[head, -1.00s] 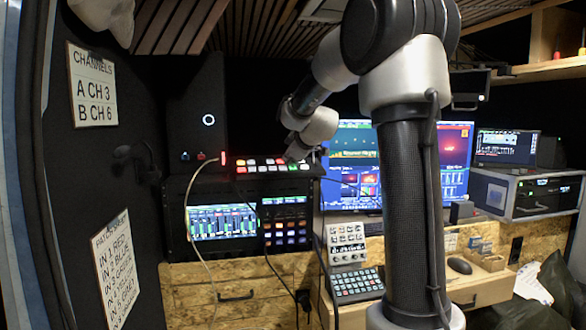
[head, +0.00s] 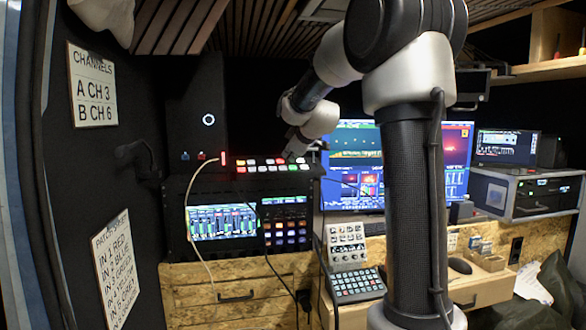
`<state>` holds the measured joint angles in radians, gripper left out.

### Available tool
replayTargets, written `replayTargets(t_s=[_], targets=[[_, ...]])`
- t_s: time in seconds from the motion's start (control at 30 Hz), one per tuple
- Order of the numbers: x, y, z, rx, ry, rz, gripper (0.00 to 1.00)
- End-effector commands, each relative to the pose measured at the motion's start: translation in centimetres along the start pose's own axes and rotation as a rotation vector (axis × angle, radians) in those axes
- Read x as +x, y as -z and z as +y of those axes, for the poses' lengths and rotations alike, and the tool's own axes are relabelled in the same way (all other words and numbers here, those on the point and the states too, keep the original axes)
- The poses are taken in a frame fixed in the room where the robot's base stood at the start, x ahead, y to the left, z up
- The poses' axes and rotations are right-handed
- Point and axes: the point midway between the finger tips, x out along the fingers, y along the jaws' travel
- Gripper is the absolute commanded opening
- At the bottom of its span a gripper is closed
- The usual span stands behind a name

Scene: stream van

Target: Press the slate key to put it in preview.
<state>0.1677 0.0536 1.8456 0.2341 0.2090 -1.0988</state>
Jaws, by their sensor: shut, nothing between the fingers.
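The switcher panel (head: 272,167) with two rows of small lit keys sits on top of the rack, left of the monitors. Its keys glow mostly red, white and green. Their labels are too small to read, so I cannot tell which one is the slate key. My gripper (head: 291,155) is shut and empty, pointing down at the right part of the panel. It hides some keys there, and I cannot tell whether its tips touch one.
Below the panel are a rack screen (head: 222,222) and a button unit (head: 286,224). A large monitor (head: 353,160) stands to the right, partly behind my arm. A pale cable (head: 187,215) hangs at the rack's left. A keypad (head: 357,286) lies on the desk.

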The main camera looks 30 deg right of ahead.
Motion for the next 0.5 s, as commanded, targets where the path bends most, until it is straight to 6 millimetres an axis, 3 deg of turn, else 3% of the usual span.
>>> replayTargets(t_s=[0.5], targets=[[-3.2, 2.4, 2.4, -0.001, -0.001, 0.002, 0.00]])
